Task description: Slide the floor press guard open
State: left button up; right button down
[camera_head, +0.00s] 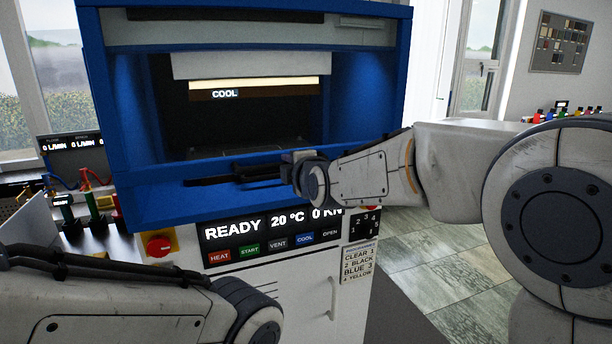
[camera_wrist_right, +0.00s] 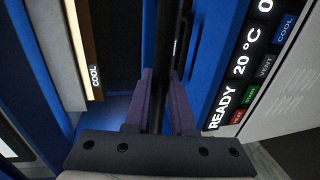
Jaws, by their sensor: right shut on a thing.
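The floor press (camera_head: 100,90) is a blue frame around a dark chamber, with a lit "COOL" strip inside. A black horizontal bar (camera_head: 205,181), which looks like the guard's handle, crosses low in front of the opening. My right gripper (camera_head: 250,173) reaches in from the right at this bar. In the right wrist view the two fingers (camera_wrist_right: 160,95) are closed on the bar (camera_wrist_right: 163,45). The guard panel itself cannot be made out. My left arm shows at lower left, and its gripper is not in view.
Below the opening is a display (camera_head: 273,222) reading READY, 20 °C, 0 kN, above a row of buttons. A red stop knob (camera_head: 159,246) sits left of it. A bench with cables and small devices (camera_head: 100,205) stands at left. Tiled floor (camera_head: 440,270) is open at right.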

notch_tip(320, 180, up, 16)
jog(key=p, duration=1.2)
jog(key=shift+r, duration=0.2)
jog(key=c, duration=0.8)
grip_release()
jog(key=shift+f, duration=0.15)
jog(key=shift+o, duration=0.2)
jog(key=shift+s+d, duration=0.15)
jog(key=shift+s, duration=0.2)
jog(key=b, duration=0.1)
send_near(280, 91)
jog(key=v, duration=0.5)
jog(key=shift+s+d, duration=0.1)
